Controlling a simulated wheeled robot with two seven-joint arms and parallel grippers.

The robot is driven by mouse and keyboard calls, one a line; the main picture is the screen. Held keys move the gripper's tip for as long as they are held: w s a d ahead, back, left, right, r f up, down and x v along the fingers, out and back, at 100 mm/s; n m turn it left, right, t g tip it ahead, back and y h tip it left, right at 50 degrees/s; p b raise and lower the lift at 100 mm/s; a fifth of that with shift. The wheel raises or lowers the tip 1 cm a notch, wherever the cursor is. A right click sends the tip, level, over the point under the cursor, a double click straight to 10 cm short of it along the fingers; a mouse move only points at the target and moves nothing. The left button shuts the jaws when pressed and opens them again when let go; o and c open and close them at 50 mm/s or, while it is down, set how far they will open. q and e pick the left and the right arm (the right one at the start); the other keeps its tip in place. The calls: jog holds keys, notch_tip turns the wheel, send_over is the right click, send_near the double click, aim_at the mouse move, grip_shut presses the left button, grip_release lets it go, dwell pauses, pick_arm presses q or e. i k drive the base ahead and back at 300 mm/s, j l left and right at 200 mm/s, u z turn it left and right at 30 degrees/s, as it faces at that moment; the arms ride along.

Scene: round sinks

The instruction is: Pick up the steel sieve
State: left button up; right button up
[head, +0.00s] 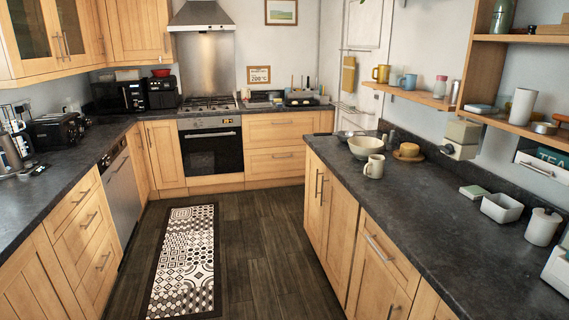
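A small grey metal-looking round item (349,134) lies at the far end of the right counter, just behind a cream bowl (364,147). It may be the steel sieve, with what looks like a thin dark handle pointing left, but it is too small and partly hidden to be sure. Neither of my grippers shows in the head view.
The right counter (425,215) also holds a white mug (374,166), a brown round item (408,152), a white square dish (501,208) and a lidded white jar (542,227). A patterned rug (185,260) lies on the open floor between the counters.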

aim_at(339, 137)
jog(key=i+j+u, duration=0.2)
jog(key=i, duration=0.95)
jog(key=i+j+u, duration=0.2)
jog(key=i, duration=0.95)
jog(key=i+z, duration=0.2)
jog(key=i, duration=0.45)
jog(key=i+z, duration=0.15)
jog(key=i, duration=0.5)
jog(key=i+j+z, duration=0.2)
jog(key=i, duration=0.4)
jog(key=i+l+z, duration=0.15)
jog(key=i+z, duration=0.65)
jog(key=i, duration=0.15)
